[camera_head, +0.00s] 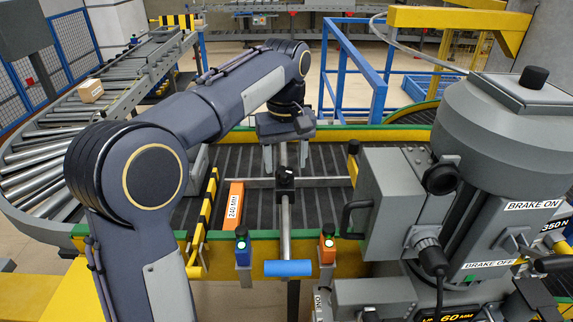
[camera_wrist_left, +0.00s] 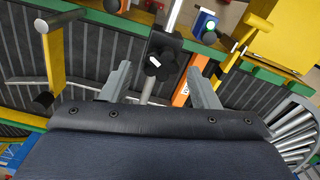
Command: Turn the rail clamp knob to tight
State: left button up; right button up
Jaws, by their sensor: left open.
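My left gripper (camera_head: 286,160) reaches down from above, just behind the clamp in the head view. In the left wrist view the left gripper (camera_wrist_left: 160,78) is open, with one grey finger on each side of the knob. I see gaps between knob and fingers; the depth between them is hard to judge. My right gripper is not in view.
A blue-ended handle (camera_head: 288,268) sticks out at the front. An orange block marked 240 MM (camera_head: 234,205) lies left of the clamp. Green-lit posts (camera_head: 242,246) stand on the front rail. A large grey machine (camera_head: 500,150) labelled BRAKE ON fills the right side.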

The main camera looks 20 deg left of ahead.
pick_arm(q)
jog(key=shift+f, duration=0.9)
jog(key=c, duration=1)
jog(key=shift+o, duration=0.2)
jog(key=shift+r, duration=0.1)
